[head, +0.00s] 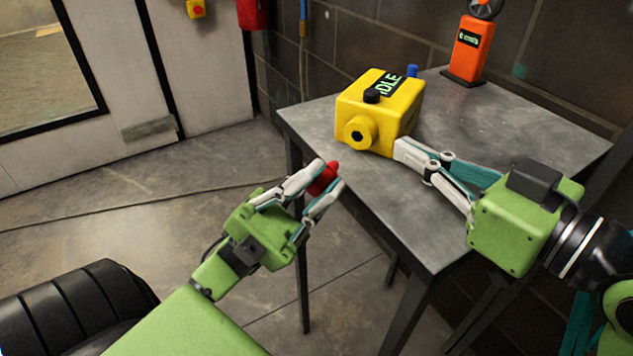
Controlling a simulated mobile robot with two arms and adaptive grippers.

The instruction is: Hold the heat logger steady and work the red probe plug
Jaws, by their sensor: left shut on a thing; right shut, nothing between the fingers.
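The heat logger is a yellow box (399,111) on the grey table (440,225), with a black knob (372,96) on top, a dark label with partly visible lettering, and a round yellow port (360,133) with a dark hole facing front left. A blue plug (412,71) stands at its back. My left gripper (328,180) is shut on the red probe plug (324,179), off the table's left edge, apart from the logger and in front of its port. My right gripper (404,149) is shut and empty, its fingertips at the logger's lower right side; I cannot tell if they touch.
An orange device (472,48) on a dark base stands at the back of the table. Bare tabletop lies right of the logger and in front of it. A brick wall is behind. A yellow box with a red button (196,9) hangs on the far wall.

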